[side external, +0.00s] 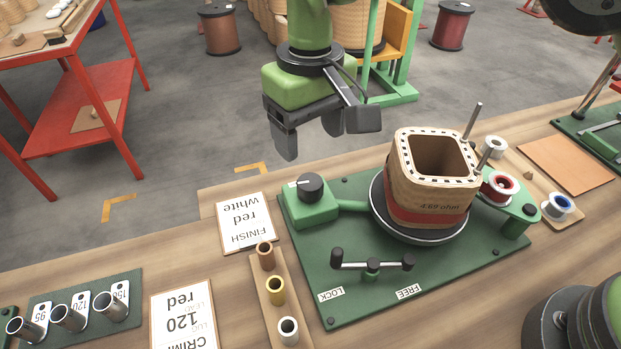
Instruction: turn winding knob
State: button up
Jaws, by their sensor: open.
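The winding knob, a black round knob with a white mark (310,186), sits on a green box (308,206) at the back left of the green fixture plate (345,285). A tan square coil (432,180) with a red band stands upright on the black turntable (420,232) to its right. My gripper (318,140) hangs above and behind the knob, pointing down. Its two dark fingers are apart with nothing between them, and it touches neither knob nor coil. The knob's underside is hidden.
Spools, including a red one (499,185), stand right of the coil beside upright rods. Cards such as the FINISH card (245,222) and a rack of small sleeves (274,290) lie left of the plate.

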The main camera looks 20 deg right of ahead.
aim_at(311, 182)
notch_tip(311, 182, down, 10)
jog(key=shift+r, duration=0.2)
jog(key=c, duration=0.9)
